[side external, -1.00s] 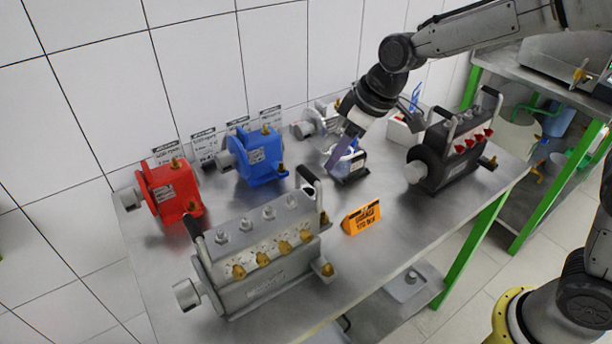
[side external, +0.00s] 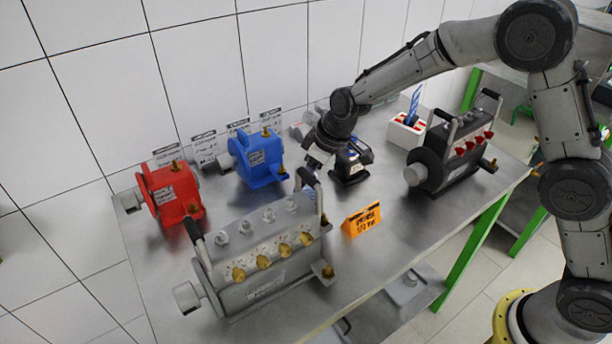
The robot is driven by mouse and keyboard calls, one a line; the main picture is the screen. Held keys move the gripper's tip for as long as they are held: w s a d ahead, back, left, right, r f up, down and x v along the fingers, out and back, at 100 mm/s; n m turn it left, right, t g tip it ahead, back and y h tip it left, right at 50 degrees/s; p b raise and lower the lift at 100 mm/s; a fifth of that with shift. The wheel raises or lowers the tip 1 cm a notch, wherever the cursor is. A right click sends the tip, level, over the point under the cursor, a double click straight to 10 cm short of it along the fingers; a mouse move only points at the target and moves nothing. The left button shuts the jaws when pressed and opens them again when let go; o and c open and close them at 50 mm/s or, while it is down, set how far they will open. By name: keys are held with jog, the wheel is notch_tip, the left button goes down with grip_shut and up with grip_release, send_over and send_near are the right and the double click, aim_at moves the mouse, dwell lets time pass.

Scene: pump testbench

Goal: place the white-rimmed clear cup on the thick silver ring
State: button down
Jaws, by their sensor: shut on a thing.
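My gripper (side external: 315,160) is at the far end of the grey pump, beside its raised black-tipped handle (side external: 308,178). Its fingers look closed together, and what they hold is too small and partly hidden to make out. A faint bluish strip (side external: 303,197) shows below it by the handle; I cannot tell what it belongs to. I cannot pick out the white-rimmed clear cup or the thick silver ring in this view.
The grey pump (side external: 262,285) fills the front. A red pump (side external: 170,192) and a blue pump (side external: 257,160) stand along the wall. A black device (side external: 351,162), an orange sign (side external: 362,220), a white holder (side external: 406,134) and a dark pump (side external: 455,155) stand further right. The table's front right is clear.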

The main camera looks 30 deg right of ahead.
jog(key=shift+f, duration=0.15)
jog(key=shift+c, duration=1.6)
grip_release()
jog(key=s+d+r+m, duration=0.1)
jog(key=s+d+r, duration=0.2)
jog(key=s+r, duration=0.35)
jog(key=s+d+r, duration=0.3)
jog(key=s+r, duration=0.1)
jog(key=r, duration=0.5)
jog(key=s+d+m+h, duration=0.1)
jog(key=s+d, duration=0.3)
jog(key=s, duration=0.8)
jog(key=s+d+m+t+h, duration=0.1)
jog(key=s+d+m, duration=0.3)
jog(key=s, duration=0.8)
jog(key=shift+d+t, duration=0.3)
jog(key=shift+d, duration=0.3)
